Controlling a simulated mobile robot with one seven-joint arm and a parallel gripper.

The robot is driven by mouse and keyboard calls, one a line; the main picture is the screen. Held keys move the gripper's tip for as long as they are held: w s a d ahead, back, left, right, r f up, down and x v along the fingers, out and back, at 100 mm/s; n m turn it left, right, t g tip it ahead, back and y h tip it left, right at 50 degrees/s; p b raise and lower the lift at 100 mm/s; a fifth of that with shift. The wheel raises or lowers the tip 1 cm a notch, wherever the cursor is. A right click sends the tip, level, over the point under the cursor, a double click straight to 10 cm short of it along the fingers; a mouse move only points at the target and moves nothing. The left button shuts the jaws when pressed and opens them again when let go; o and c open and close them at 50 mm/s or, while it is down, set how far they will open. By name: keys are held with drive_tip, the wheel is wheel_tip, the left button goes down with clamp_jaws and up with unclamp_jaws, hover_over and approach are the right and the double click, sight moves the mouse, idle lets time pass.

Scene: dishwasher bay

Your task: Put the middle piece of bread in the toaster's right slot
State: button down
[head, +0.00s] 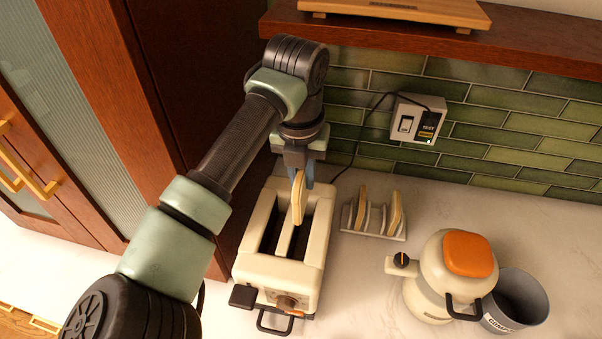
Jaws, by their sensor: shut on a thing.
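My gripper (301,177) points down above the toaster and is shut on a slice of bread (298,203), held upright by its top. The cream toaster (313,258) stands on the counter with two long slots. The held slice appears over the divider and the left edge of the right slot (302,238); its exact height and whether its lower edge is inside the slot cannot be told. The left slot (270,236) is partly visible and looks dark. The toast rack (373,233) holds a slice at its left and one at its right, with its middle space empty.
A cream appliance with an orange lid (468,254) and a grey bin (522,300) stand at the right. A wall socket (418,121) is behind, under a wooden shelf (540,42). A dark wooden cabinet (170,80) is close on the left. Counter in front of the rack is clear.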

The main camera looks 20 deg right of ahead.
sight(301, 179)
drive_tip(key=shift+s+f, duration=0.25)
drive_tip(key=shift+s, duration=0.15)
drive_tip(key=shift+f+b, duration=0.25)
drive_tip(key=shift+b, duration=0.2)
wheel_tip(301, 179, down, 2)
drive_tip(key=shift+w+f+b, duration=0.15)
drive_tip(key=shift+b, duration=0.5)
wheel_tip(301, 179, down, 6)
drive_tip(key=b, duration=0.4)
drive_tip(key=shift+f, duration=0.2)
drive_tip(key=c, duration=0.7)
unclamp_jaws()
drive_tip(key=r+b, duration=0.1)
drive_tip(key=r, duration=0.3)
drive_tip(key=s+r+b, duration=0.1)
drive_tip(key=r, duration=0.3)
drive_tip(key=a+r+b, duration=0.1)
drive_tip(key=r, duration=0.3)
drive_tip(key=shift+s+r+b, duration=0.35)
drive_tip(key=shift+r, duration=0.05)
